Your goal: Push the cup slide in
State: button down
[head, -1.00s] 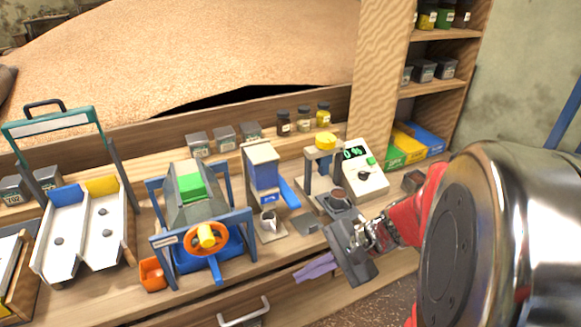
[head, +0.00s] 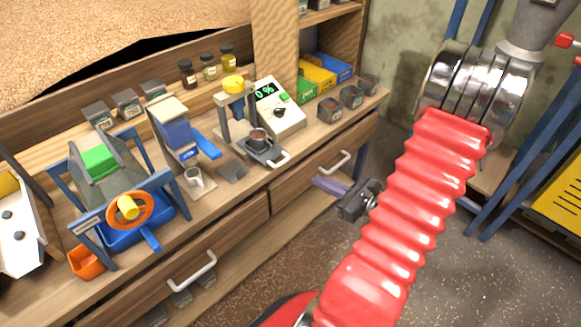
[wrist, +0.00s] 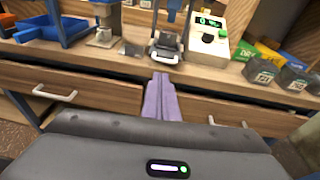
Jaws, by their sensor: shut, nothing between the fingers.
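The cup slide (head: 268,153) is a dark tray with a pale handle at the foot of a grey press with a yellow knob (head: 233,84). The slide sticks out toward the bench's front edge. In the wrist view the slide (wrist: 165,57) is straight ahead, beyond the fingertips, with its handle toward me. My gripper (head: 318,183) has purple fingers, shut and empty, and is in front of the drawers, below and apart from the slide. The fingers also show in the wrist view (wrist: 161,80).
A white meter (head: 279,108) reading 0% stands right of the press. Drawer handles (head: 333,163) protrude from the bench front. Small dark tubs (head: 352,97) line the right end.

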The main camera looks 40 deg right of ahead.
jog(key=shift+s+d+f+m+h, duration=0.2)
jog(key=shift+s+d+m+h, duration=0.1)
jog(key=shift+d, duration=0.15)
jog(key=shift+w, duration=0.15)
send_near(284, 162)
jog(key=x, duration=0.6)
jog(key=shift+w+f, duration=0.15)
jog(key=shift+w, duration=0.05)
dwell(0.3)
dwell(0.4)
